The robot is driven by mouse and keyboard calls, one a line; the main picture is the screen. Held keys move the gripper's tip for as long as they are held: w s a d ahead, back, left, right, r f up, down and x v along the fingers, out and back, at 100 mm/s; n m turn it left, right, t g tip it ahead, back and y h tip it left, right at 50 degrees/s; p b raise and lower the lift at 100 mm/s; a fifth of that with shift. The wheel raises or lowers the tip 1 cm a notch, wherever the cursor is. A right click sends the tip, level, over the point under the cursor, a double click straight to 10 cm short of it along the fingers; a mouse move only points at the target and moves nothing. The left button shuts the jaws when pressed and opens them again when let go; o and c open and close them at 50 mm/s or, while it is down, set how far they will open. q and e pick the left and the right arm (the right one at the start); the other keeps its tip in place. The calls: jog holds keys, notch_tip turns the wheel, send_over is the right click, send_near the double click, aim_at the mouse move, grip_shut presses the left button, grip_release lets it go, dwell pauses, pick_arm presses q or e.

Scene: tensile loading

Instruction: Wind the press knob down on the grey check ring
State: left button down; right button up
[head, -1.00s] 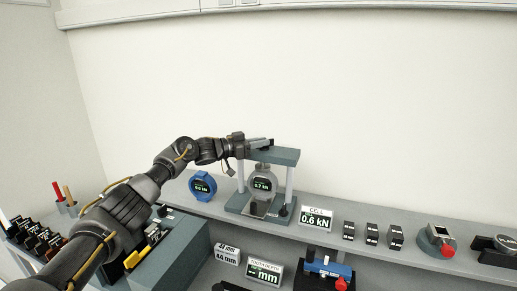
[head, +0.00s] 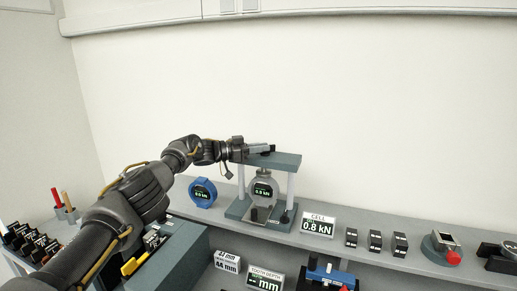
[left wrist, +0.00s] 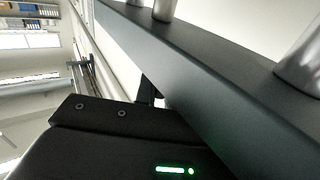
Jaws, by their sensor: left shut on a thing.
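The press (head: 283,160) stands on the shelf, a dark grey-blue frame with a crossbeam on two pale posts. The grey check ring (head: 264,187) sits upright inside it, under the beam, and its small display seems to read 0.8 kN. My left gripper (head: 262,148) is at the top of the beam, shut on the press knob, which is mostly hidden by the fingers. In the left wrist view the beam (left wrist: 205,70) runs diagonally close beside my dark gripper body. My right gripper is not in view.
A blue ring gauge (head: 203,193) stands left of the press. A CELL sign (head: 318,224) reading 0.8 kN stands to its right, then several black blocks (head: 375,240). A TOOTH DEPTH display (head: 265,278) and a blue device (head: 330,274) are on the lower bench.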

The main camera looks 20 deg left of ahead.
pick_arm(q)
jog(key=c, duration=1.5)
grip_release()
jog(key=shift+d, duration=0.1)
jog(key=shift+b+v, duration=2)
jog(key=shift+v, duration=3.45)
jog(key=shift+f, duration=0.15)
